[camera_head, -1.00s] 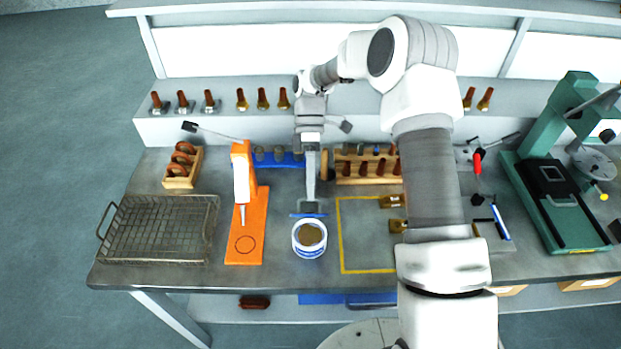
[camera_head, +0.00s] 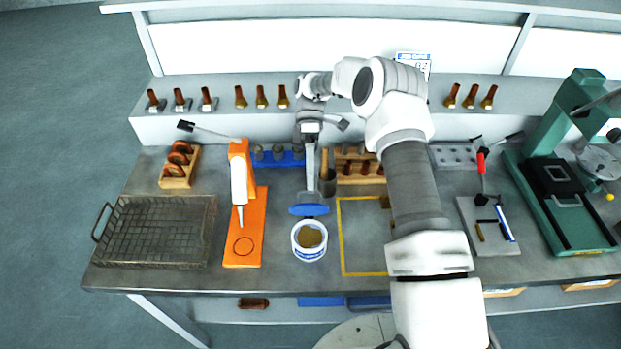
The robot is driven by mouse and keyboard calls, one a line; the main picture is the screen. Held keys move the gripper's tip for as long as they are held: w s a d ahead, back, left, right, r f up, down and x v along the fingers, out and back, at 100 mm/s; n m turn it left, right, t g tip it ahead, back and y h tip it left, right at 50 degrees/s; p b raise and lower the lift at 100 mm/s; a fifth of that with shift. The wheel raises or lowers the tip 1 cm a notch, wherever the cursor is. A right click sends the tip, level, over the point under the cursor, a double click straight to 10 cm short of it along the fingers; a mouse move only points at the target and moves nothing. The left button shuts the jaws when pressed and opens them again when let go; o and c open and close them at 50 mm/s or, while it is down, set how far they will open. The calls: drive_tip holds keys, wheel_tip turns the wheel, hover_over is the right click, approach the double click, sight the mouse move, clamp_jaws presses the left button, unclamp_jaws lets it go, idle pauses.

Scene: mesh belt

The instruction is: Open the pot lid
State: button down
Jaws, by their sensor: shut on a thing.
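The pot (camera_head: 309,241) is a small white tub with a blue-marked side, standing on the bench near its front edge. Its top is open and brown contents show inside. The blue lid (camera_head: 309,210) is a flat disc just behind and above the pot, apart from its mouth and tilted so that its face shows. My gripper (camera_head: 311,196) reaches down behind the pot and is shut on the lid. The fingertips are small and partly hidden by the lid.
An orange dispenser stand (camera_head: 246,225) is close left of the pot. A wire basket (camera_head: 157,232) lies farther left. A yellow-outlined area (camera_head: 360,245) is to the right, partly behind my arm. A wooden rack (camera_head: 357,166) and blue holder (camera_head: 280,159) stand behind.

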drive_tip(key=c, duration=1)
unclamp_jaws()
drive_tip(key=shift+o, duration=0.2)
drive_tip(key=s+d+r+p, duration=0.1)
drive_tip(key=s+d+r, duration=0.2)
drive_tip(key=d+r, duration=0.8)
drive_tip(key=shift+s, duration=0.15)
